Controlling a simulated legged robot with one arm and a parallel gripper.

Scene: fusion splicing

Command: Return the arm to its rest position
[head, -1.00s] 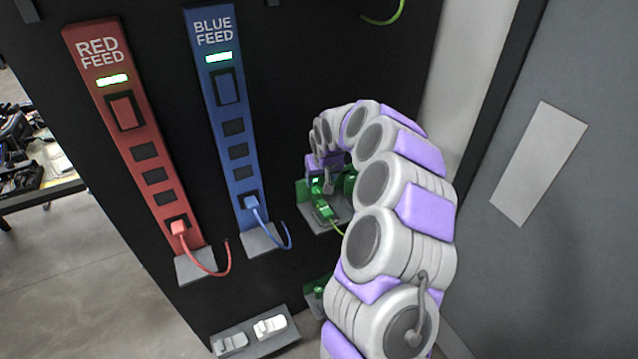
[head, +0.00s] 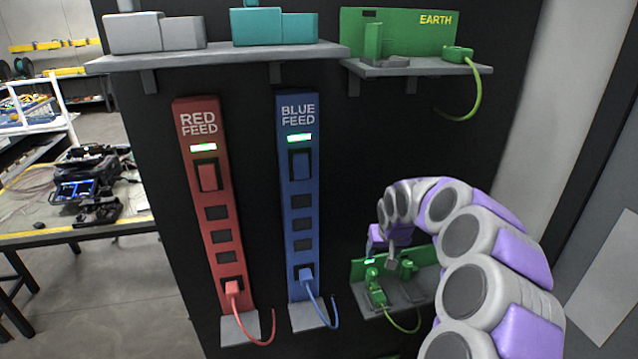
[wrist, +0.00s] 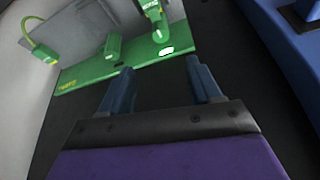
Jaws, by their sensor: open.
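My gripper (wrist: 160,88) is open and empty in the wrist view, its two blue fingers apart. A green panel (wrist: 125,65) with a lit white indicator lies just beyond the fingertips. In the head view my arm, grey and purple, arches from the lower right toward the lower green station (head: 414,256). My gripper (head: 374,240) shows small there, above that station's left side, partly hidden by the arm. A green plug (head: 377,298) with a green cable sits on the station's grey shelf.
The red feed strip (head: 212,190) and blue feed strip (head: 299,190) stand on the black panel, left of my arm, each with a plug and cable low down. An upper shelf (head: 215,56) carries grey and teal boxes. The green EARTH unit (head: 437,32) is at upper right.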

